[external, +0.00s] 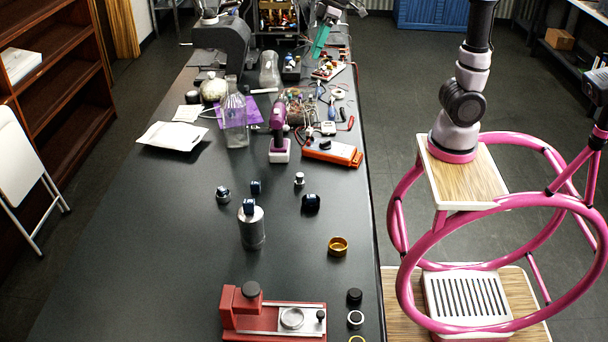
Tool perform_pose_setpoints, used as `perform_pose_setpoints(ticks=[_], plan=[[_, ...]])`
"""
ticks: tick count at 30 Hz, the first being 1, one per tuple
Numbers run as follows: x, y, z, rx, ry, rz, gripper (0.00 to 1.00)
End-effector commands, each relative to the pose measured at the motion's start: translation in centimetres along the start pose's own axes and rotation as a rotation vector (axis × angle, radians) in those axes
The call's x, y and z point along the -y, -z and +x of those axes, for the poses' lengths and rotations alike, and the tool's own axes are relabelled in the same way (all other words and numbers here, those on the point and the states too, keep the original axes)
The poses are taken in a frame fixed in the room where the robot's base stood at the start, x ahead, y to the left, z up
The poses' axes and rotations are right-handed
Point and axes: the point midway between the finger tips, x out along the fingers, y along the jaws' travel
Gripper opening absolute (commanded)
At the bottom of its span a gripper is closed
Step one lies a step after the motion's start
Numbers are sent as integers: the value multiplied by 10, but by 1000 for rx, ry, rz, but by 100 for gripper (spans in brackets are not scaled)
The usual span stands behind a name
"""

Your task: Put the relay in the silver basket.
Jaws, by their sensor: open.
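I cannot tell for sure which piece is the relay. Several small dark blocks stand mid-table: a blue one (256,187), a black one (311,203), and a blue one (249,206) at the top of a silver cylinder (252,230). A round silver piece (292,318) sits in the red fixture at the front, and a silver ring (355,319) lies to its right. Either may be the silver basket; I cannot tell. A gold basket-like ring (338,246) lies apart. My arm rises out of the top edge at right, and I cannot make out my gripper.
A teal device (320,42) stands out at the back.

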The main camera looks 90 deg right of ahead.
Motion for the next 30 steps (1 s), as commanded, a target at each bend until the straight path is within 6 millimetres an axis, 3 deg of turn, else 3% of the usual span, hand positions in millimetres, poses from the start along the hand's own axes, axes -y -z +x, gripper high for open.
perform_pose_setpoints(ticks=[1, 6, 12, 15, 21, 30], plan=[[-2, -23, -15, -27, 3, 36, 71], [-8, -98, -40, -106, 15, 169, 71], [-13, -178, -44, -189, 32, 310, 71], [-14, -205, -40, -216, 38, 358, 71], [-16, -228, -35, -239, 43, 401, 71], [-16, -228, -35, -239, 43, 402, 71]])
